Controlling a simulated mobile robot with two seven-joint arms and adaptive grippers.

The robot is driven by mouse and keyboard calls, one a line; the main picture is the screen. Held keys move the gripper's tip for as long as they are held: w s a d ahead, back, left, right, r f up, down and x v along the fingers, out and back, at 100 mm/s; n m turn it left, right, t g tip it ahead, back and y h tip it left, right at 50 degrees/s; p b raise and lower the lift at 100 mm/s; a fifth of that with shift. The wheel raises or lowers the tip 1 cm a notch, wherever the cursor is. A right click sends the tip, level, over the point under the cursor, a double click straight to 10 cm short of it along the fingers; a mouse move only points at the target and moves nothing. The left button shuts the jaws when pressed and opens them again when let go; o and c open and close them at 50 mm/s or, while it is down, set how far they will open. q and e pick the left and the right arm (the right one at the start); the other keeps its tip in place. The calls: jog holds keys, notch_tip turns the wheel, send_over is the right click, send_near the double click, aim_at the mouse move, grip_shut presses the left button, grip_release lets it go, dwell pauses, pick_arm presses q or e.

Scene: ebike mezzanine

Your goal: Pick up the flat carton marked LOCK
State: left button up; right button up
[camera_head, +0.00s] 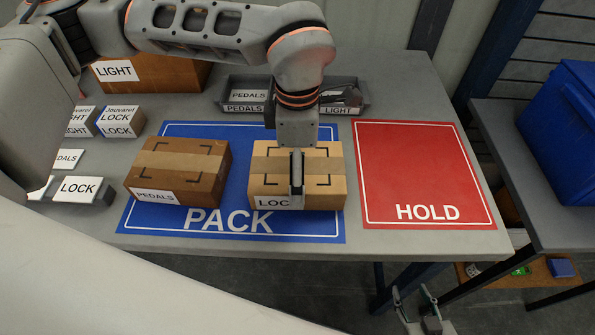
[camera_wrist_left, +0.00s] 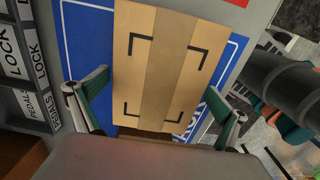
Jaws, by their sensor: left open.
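The flat light-brown carton marked LOCK (camera_head: 330,178) lies on the right part of the blue PACK mat (camera_head: 240,130). My left gripper (camera_head: 297,172) points down over it, with one finger in front of its label side; the far finger is hidden in the head view. In the left wrist view the carton (camera_wrist_left: 165,65) lies between the two spread fingers, one beside each long side, with no clear contact. My right gripper (camera_head: 411,292) is low at the bottom of the head view, below the table's front edge, open and empty.
A darker carton marked PEDALS (camera_head: 185,165) stands just left on the same mat. The red HOLD mat (camera_head: 425,170) is empty. Grey bins (camera_head: 245,92) are behind; small LOCK and LIGHT boxes (camera_head: 120,120) are at left. A blue crate (camera_head: 565,130) is at right.

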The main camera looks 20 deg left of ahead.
pick_arm(q)
jog(key=shift+f, duration=0.2)
jog(key=c, duration=1.4)
jog(key=shift+r, duration=0.1)
